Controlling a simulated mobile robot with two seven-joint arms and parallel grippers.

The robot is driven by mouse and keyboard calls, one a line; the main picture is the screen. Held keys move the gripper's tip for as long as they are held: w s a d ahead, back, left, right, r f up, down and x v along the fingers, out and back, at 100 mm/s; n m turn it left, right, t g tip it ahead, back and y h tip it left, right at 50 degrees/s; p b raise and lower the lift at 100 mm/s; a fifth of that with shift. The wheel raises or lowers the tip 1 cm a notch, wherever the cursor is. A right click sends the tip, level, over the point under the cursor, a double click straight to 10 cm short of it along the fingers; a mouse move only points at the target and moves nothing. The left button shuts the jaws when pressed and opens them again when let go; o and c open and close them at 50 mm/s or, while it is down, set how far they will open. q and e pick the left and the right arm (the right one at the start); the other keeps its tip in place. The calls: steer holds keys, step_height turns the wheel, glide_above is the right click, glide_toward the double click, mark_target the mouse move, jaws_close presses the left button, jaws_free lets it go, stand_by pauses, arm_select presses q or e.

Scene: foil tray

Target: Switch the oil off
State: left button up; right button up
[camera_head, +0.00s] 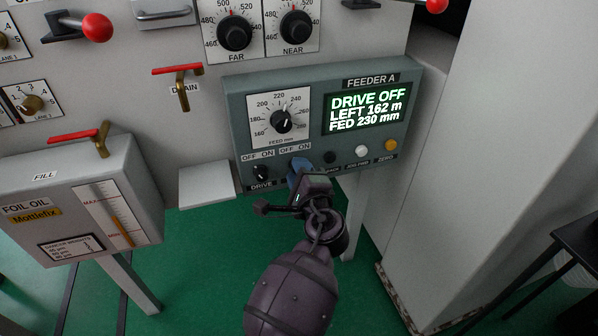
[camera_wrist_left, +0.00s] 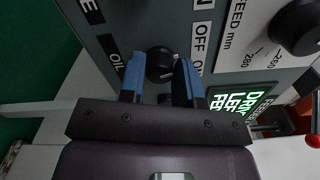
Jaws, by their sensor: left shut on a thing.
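The feeder panel (camera_head: 238,120), labelled FEEDER A, carries two small OFF/ON switches under the feed dial. The black DRIVE switch (camera_head: 261,173) is the left one. The black oil switch (camera_wrist_left: 160,62), beside its OIL label (camera_wrist_left: 117,65), shows in the left wrist view between the blue fingers. My left gripper (camera_head: 299,172) is shut on this switch at the panel's lower edge. In the head view the gripper hides the switch, and its exact pointer direction cannot be told. My right gripper is not in view.
The display (camera_head: 366,108) reads DRIVE OFF, LEFT 162 m, FED 230 mm. Close right of my gripper are a dark button (camera_head: 330,157), a white button (camera_head: 361,151) and an orange button (camera_head: 391,145). The foil oil box (camera_head: 80,205) stands at left.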

arm_select(q)
steer(key=shift+n, duration=1.7)
steer(key=o, duration=0.9)
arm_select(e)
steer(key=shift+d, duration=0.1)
